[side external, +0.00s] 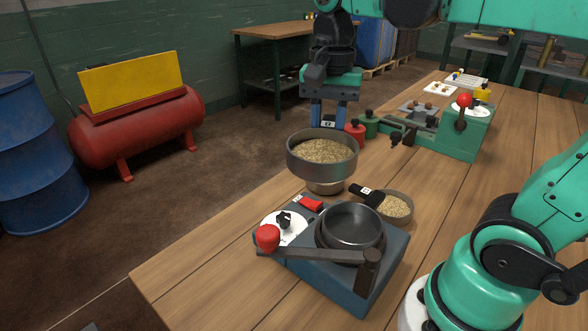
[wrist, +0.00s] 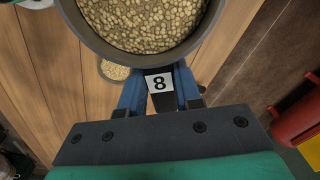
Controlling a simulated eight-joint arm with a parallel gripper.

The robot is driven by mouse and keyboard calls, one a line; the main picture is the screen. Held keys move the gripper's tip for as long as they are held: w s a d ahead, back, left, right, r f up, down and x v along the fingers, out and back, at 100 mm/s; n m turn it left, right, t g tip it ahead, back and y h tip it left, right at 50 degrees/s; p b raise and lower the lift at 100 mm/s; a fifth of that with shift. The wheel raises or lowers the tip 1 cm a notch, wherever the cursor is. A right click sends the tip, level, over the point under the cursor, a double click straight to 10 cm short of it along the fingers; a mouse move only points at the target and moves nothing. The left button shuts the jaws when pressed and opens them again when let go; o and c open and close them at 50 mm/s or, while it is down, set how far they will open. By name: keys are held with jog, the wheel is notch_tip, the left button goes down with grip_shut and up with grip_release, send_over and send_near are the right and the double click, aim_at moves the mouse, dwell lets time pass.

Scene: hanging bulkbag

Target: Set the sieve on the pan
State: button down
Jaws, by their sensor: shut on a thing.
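My gripper (side external: 328,118) is shut on the short dark handle of a round metal sieve (side external: 300,167), marked 8. The sieve appears level and holds tan grains (side external: 323,150). In the wrist view the blue fingers (wrist: 158,88) flank the handle, and the sieve's rim (wrist: 88,42) fills the top. The empty metal pan (side external: 352,225) sits on a blue machine (side external: 365,285), in front of and to the right of the sieve. The sieve is apart from the pan. A narrower metal part (side external: 325,187) shows beneath the sieve; I cannot tell whether it is separate.
A smaller grain-filled dish (side external: 396,207) with a black tagged handle lies behind the pan. The machine has a red-knobbed lever (side external: 268,238) along its front. A green fixture (side external: 460,130) stands farther back. The table (side external: 200,265) is clear at the front left.

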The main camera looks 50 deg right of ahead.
aim_at(371, 201)
jog(key=s+d+f+m, duration=0.1)
jog(key=s+m, duration=0.1)
jog(key=s+d+f+m, duration=0.1)
jog(key=s, duration=0.1)
jog(key=s+d+f+m, duration=0.1)
jog(key=s+m, duration=0.1)
jog(key=s, duration=0.1)
jog(key=shift+d+f+m, duration=0.15)
jog(key=shift+d+m, duration=0.15)
jog(key=shift+d, duration=0.05)
jog(key=shift+f, duration=2.85)
jog(key=shift+f, duration=0.6)
jog(key=c, duration=0.9)
grip_release()
jog(key=shift+r, duration=5.5)
